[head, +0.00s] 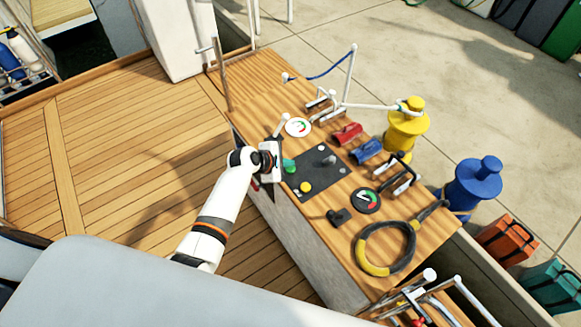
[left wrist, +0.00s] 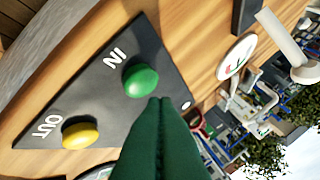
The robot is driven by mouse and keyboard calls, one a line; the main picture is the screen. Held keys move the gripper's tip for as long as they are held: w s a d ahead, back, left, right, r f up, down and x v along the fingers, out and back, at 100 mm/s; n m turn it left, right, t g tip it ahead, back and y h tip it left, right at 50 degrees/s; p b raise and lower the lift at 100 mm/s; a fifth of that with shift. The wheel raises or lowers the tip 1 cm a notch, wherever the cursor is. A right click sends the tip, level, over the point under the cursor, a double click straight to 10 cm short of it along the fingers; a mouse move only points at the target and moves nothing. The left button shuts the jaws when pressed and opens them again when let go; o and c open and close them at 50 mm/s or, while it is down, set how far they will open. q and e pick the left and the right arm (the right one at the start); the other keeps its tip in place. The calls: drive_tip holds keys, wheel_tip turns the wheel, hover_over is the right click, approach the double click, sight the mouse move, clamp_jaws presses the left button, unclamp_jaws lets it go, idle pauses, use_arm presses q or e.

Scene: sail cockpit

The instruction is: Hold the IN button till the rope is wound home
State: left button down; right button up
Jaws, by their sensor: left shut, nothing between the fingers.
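The green IN button (left wrist: 141,80) sits on a dark panel (left wrist: 85,90) with the word IN beside it. The yellow OUT button (left wrist: 80,132) is on the same panel; it also shows in the head view (head: 306,187). My left gripper (left wrist: 160,102) is shut and empty, its dark green fingertips close to the lower edge of the IN button. I cannot tell whether they touch it. In the head view my left gripper (head: 286,165) is over the panel's left side. A pale rope (head: 372,107) runs to a yellow bollard-like drum (head: 406,128). My right gripper is not in view.
A black-and-yellow ring (head: 372,268) lies near the front. A blue drum (head: 475,180) stands to the right. Open deck lies left.

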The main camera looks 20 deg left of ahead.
use_arm(q)
drive_tip(key=shift+f, duration=0.15)
drive_tip(key=shift+f, duration=0.25)
drive_tip(key=shift+f+b, duration=0.3)
drive_tip(key=shift+f, duration=0.3)
idle(7.0)
